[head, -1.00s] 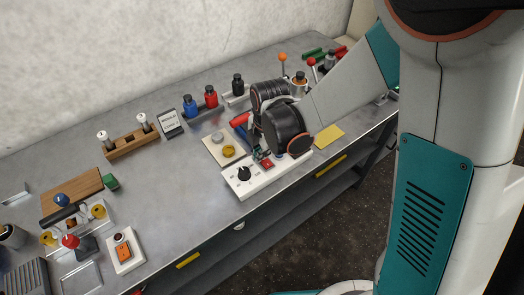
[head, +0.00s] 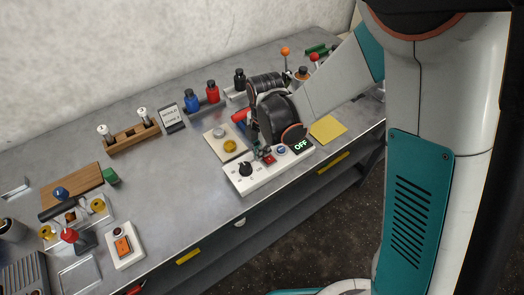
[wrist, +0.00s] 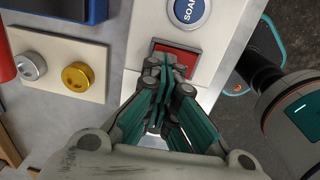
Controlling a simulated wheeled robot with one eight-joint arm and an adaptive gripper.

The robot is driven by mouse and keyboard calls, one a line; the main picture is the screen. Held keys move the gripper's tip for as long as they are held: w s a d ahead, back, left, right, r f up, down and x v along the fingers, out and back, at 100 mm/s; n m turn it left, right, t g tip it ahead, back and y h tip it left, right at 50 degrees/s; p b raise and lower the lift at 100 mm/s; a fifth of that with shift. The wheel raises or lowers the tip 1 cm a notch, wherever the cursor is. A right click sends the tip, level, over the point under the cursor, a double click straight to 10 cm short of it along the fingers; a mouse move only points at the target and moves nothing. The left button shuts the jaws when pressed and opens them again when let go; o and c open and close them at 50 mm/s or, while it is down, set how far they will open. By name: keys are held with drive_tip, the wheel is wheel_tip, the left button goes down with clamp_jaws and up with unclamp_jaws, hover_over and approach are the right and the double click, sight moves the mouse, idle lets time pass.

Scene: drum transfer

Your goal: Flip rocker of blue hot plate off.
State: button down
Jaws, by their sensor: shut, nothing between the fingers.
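A white control panel (head: 262,180) lies near the table's front edge. It carries a black knob (head: 246,169), a red rocker (head: 268,159), a blue button (head: 281,150) and a display (head: 300,146) reading OFF in green. My gripper (head: 263,154) is shut and empty, low over the panel beside the red rocker. In the wrist view my fingertips (wrist: 165,64) overlap the lower left of the red rocker (wrist: 178,50); I cannot tell whether they touch. The blue button there reads SOAK (wrist: 188,10). A blue-edged object (wrist: 95,10) is cut off at the top; my arm hides much behind the panel.
A plate with a silver and a yellow knob (head: 226,143) lies left of my gripper. Blue and red bottles (head: 192,101) stand behind. A yellow pad (head: 328,129) lies to the right.

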drive_tip(key=shift+s+d+r, duration=0.1)
drive_tip(key=shift+s+d, duration=0.4)
drive_tip(key=shift+s, duration=0.15)
drive_tip(key=shift+a+r+p, duration=0.1)
drive_tip(key=shift+r+p, duration=0.25)
drive_tip(key=shift+r, duration=0.25)
wheel_tip(320, 180, up, 13)
drive_tip(key=s+d+p, duration=0.1)
drive_tip(key=p, duration=0.3)
drive_tip(key=shift+s+f, duration=0.15)
drive_tip(key=shift+s, duration=0.2)
drive_tip(key=shift+d+p, duration=0.1)
drive_tip(key=shift+p, duration=0.25)
